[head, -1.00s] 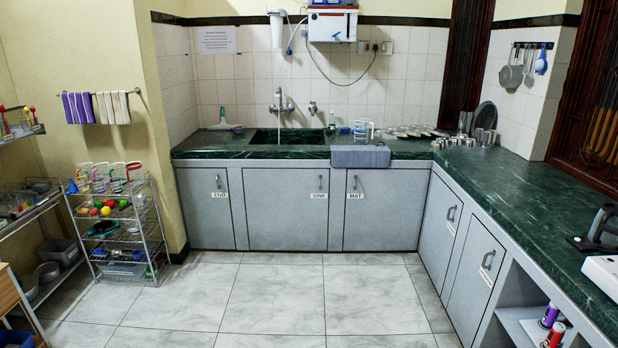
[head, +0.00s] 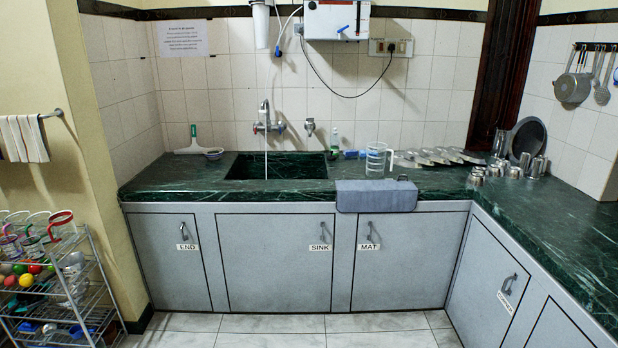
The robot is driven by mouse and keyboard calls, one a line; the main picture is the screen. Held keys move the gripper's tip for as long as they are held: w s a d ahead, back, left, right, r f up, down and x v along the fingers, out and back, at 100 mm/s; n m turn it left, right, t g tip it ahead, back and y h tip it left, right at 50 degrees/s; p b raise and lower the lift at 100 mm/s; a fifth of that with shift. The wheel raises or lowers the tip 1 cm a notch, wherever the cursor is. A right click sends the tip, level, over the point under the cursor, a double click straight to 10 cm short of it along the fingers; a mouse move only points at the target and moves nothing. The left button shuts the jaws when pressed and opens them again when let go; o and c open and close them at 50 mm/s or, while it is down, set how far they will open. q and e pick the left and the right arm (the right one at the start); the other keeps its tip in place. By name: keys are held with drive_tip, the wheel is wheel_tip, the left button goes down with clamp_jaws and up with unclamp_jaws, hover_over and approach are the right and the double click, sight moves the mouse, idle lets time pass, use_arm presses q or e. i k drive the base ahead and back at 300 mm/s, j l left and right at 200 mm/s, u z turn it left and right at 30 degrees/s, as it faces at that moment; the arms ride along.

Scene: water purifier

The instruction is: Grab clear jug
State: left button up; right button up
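A clear jug (head: 376,159) with a handle stands upright on the dark green counter, to the right of the sink (head: 276,166). It is just behind a grey mat (head: 377,195) that hangs over the counter's front edge. Neither of my grippers shows in the head view, so their state cannot be seen.
Water runs from the tap (head: 265,125) into the sink. Flat metal items (head: 432,157) and several steel cups (head: 495,168) stand right of the jug. A purifier (head: 336,20) hangs above. A wire rack (head: 60,290) is at the left. The floor ahead is clear.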

sight(377, 152)
drive_tip(key=i, duration=0.95)
drive_tip(key=i+j+z, duration=0.1)
drive_tip(key=i, duration=0.9)
